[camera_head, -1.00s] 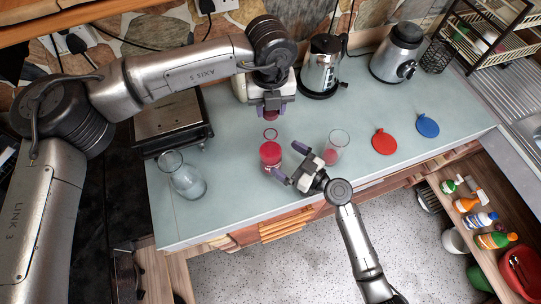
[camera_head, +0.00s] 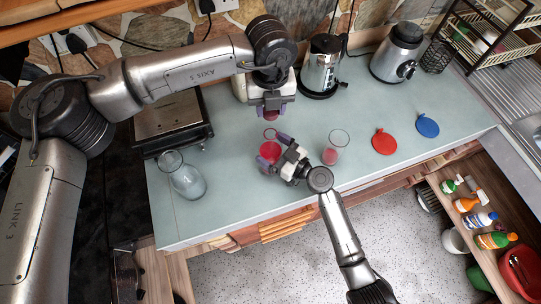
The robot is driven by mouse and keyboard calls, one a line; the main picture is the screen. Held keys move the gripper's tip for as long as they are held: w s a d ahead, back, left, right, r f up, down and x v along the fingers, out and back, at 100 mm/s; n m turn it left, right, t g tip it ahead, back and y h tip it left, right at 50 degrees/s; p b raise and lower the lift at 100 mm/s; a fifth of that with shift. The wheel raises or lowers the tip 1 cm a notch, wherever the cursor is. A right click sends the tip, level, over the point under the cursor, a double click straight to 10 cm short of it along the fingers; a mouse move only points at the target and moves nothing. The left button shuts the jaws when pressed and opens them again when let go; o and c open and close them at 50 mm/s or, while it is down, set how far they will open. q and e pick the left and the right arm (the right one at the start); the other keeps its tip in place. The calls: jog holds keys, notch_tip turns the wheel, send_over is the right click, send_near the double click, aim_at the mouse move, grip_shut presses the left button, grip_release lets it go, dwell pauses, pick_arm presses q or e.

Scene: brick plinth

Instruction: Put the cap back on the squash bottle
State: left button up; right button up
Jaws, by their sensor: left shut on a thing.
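The squash bottle (camera_head: 268,151), clear with red squash in it and an open round mouth at the top, stands on the worktop near the middle. My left gripper (camera_head: 271,112) is shut on a small dark red thing, which looks like the cap (camera_head: 270,117), held just beyond the bottle's mouth and apart from it. My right gripper (camera_head: 273,151) has come from the front right, with its purple-tipped fingers on either side of the bottle. They look spread; I cannot tell whether they touch it.
A glass (camera_head: 335,148) with pink drink stands right of the bottle; an empty glass jug (camera_head: 183,178) stands left. A kettle (camera_head: 322,68) and a blender-like appliance (camera_head: 396,55) stand behind. The front worktop (camera_head: 235,205) is clear.

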aim_at(270, 130)
jog(key=c, duration=1.1)
pick_arm(q)
jog(key=shift+f, duration=2.5)
jog(key=shift+f, duration=0.15)
jog(key=shift+f, duration=0.75)
jog(key=shift+f, duration=0.55)
